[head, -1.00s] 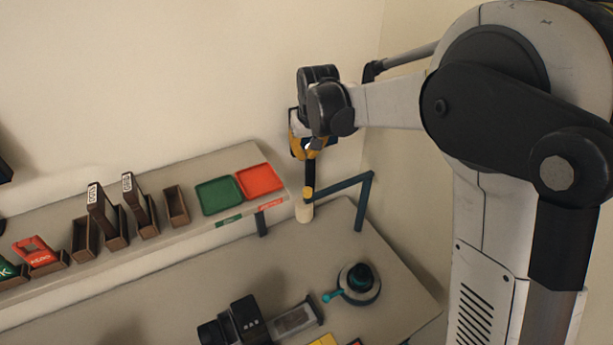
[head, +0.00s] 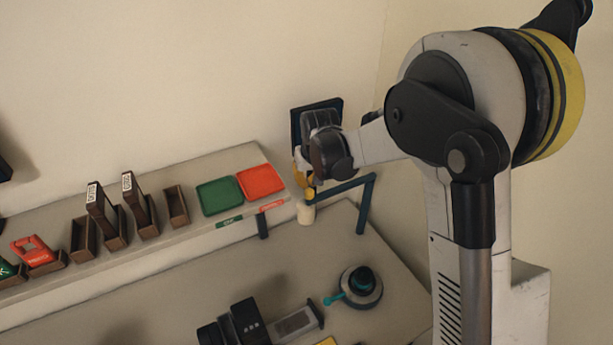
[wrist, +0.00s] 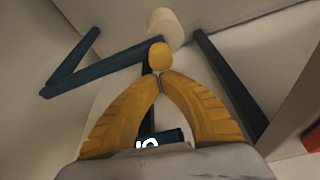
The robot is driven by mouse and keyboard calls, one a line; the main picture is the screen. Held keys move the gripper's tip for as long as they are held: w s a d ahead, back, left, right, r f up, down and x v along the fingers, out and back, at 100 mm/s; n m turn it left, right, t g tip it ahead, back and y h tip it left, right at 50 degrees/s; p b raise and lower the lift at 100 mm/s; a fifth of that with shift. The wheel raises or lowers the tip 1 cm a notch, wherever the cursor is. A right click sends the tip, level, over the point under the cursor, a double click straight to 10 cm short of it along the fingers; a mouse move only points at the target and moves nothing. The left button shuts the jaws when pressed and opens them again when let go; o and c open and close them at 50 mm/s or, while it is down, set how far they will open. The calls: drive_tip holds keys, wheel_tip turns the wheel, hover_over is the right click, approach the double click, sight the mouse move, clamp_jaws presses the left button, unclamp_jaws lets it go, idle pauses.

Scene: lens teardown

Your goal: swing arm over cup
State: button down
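The swing arm (head: 345,185) is a dark blue bar on a post at the right end of the bench. A yellow knob (head: 309,193) is at its left end. The cream cup (head: 305,213) stands just below that end in the head view. My gripper (head: 303,180) is right at the knob, partly hidden by my wrist. In the wrist view, the yellow fingertips of my gripper (wrist: 160,77) meet just short of the knob (wrist: 159,57); I cannot tell whether they touch it. The cup (wrist: 165,27) shows beyond the knob.
A shelf (head: 150,245) with a green tray (head: 219,196), a red tray (head: 260,181) and brown holders runs to the left. A round device with a teal handle (head: 360,287) and a black device (head: 236,325) are on the bench. Bare bench lies around the round device.

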drive_tip(key=shift+s, duration=0.1)
idle(0.3)
drive_tip(key=s+d+n+g+y+b, duration=0.2)
drive_tip(key=s+d+n+b, duration=0.1)
drive_tip(key=s+d+n, duration=0.7)
drive_tip(key=shift+s+d+y+b, duration=0.35)
drive_tip(key=shift+s+d, duration=1.6)
drive_tip(key=shift+s, duration=0.35)
wheel_tip(320, 180, up, 10)
drive_tip(key=p, duration=0.1)
drive_tip(key=shift+w+a+f+p, duration=0.15)
drive_tip(key=shift+a+f+p, duration=0.1)
drive_tip(key=shift+a+p, duration=0.15)
